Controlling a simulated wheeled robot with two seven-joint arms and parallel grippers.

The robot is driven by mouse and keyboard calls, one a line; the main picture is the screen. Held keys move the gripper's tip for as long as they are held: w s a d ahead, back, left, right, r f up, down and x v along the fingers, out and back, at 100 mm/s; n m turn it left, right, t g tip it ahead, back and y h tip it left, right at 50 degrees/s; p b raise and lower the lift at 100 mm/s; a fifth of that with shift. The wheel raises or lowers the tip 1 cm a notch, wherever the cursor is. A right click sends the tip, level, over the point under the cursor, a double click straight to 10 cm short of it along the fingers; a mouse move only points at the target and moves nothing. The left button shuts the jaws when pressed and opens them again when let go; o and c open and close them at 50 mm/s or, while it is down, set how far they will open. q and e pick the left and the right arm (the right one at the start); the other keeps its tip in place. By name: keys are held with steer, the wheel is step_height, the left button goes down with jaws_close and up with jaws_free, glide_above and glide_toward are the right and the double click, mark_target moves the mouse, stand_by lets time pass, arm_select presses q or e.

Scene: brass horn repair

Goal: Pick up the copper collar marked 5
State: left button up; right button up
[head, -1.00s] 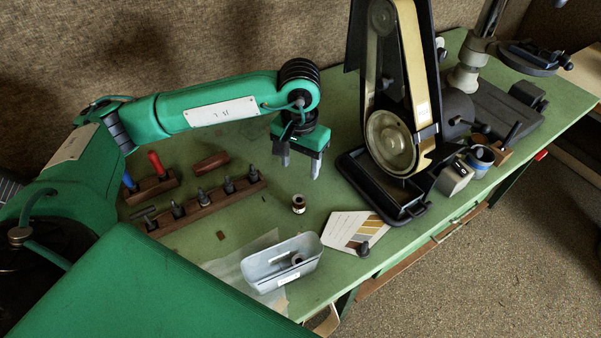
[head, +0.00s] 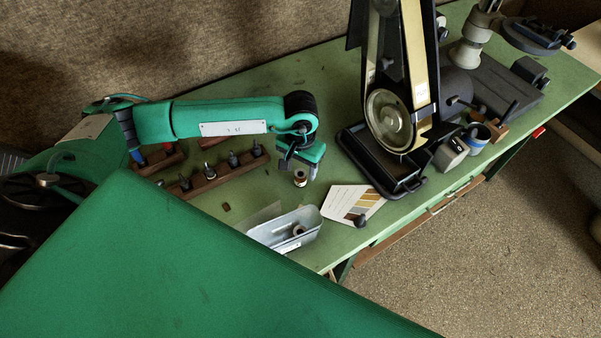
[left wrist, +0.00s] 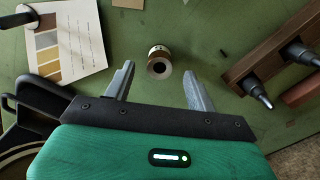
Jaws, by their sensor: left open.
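A small copper collar (head: 300,178) with a pale label band stands on the green bench. I cannot read its mark. In the left wrist view the collar (left wrist: 159,66) appears between my two fingertips, apart from both, its round hole facing the camera. My left gripper (head: 298,167) is open and empty, pointing down just above and behind the collar. A similar ring-shaped piece (head: 298,230) lies in the grey metal tray (head: 262,238). My right gripper is not in view.
A wooden rack (head: 205,182) with dark-tipped tools stands to the left. A colour card (head: 338,203) with a dark knob (head: 360,221) lies to the right. A tall belt machine (head: 415,60) stands behind it. The bench around the collar is clear.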

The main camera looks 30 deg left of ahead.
arm_select(q)
steer(key=shift+f, duration=1.1)
steer(key=c, duration=1)
steer(key=shift+c, duration=0.8)
steer(key=shift+r, duration=0.15)
